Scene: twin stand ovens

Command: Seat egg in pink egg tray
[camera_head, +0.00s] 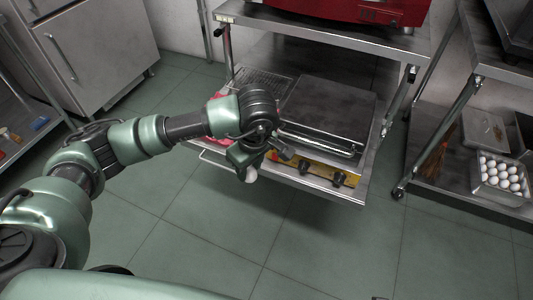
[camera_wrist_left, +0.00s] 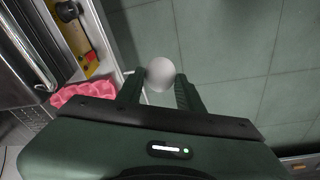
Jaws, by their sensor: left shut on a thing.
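A white egg (camera_wrist_left: 160,73) sits between the two fingers of my left gripper (camera_wrist_left: 158,85) in the left wrist view. The gripper is shut on it. In the head view my left gripper (camera_head: 250,167) points down with the egg (camera_head: 251,176) at its tip, in front of the steel stand's front edge and above the floor. The pink egg tray (camera_wrist_left: 88,93) shows at the left of the wrist view, beside the gripper and apart from the egg. In the head view my arm hides most of the tray. My right gripper is not in view.
A flat griddle (camera_head: 328,108) with a yellow control panel (camera_head: 315,168) stands on the shelf beside the tray. A red oven (camera_head: 350,8) is above. A metal box of several eggs (camera_head: 502,176) is on the right rack. The floor in front is clear.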

